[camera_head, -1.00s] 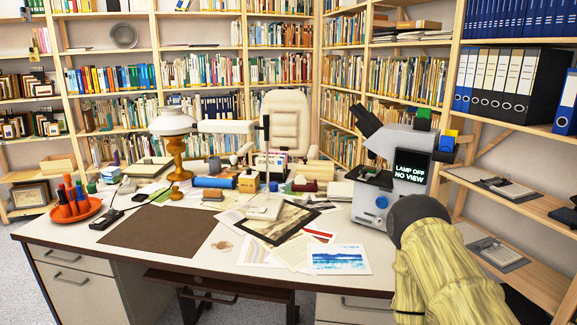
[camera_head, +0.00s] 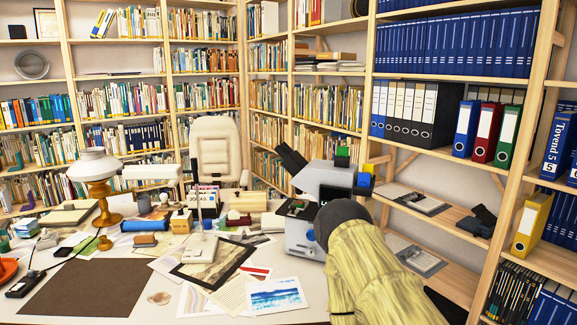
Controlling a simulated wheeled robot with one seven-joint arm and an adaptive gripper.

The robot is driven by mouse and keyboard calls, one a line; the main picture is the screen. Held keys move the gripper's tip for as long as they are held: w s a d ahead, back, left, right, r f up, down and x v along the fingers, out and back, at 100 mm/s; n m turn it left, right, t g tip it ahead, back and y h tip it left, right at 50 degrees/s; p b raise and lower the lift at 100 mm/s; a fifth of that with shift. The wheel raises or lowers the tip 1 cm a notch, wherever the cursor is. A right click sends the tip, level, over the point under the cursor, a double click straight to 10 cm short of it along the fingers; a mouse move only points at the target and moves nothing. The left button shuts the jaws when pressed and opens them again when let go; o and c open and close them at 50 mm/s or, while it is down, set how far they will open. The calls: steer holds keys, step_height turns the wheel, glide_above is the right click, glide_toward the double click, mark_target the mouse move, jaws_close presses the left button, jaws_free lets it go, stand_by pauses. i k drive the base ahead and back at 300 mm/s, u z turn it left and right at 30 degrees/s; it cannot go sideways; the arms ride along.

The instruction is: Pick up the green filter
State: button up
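The green filter is a small green block (camera_head: 342,157) on top of the grey microscope (camera_head: 325,180), right of the picture's middle. Next to it, a little lower and to the right, are a yellow block (camera_head: 369,168) and a blue block (camera_head: 363,181). The microscope stands at the right end of the desk, with its black eyepieces pointing up to the left. Its lower right part is hidden. My gripper's fingers do not show in this view.
The desk (camera_head: 150,265) holds a white lamp (camera_head: 95,165), a dark mat (camera_head: 85,288) and loose prints (camera_head: 275,295). A white chair (camera_head: 216,150) stands behind it. Shelves with binders (camera_head: 487,132) line the right side, close behind the microscope.

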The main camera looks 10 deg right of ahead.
mark_target(341, 150)
steer(key=u, duration=0.05)
steer(key=k, duration=1.05)
steer(key=z, duration=0.95)
steer(key=i, duration=1.35)
steer(key=u, duration=0.4)
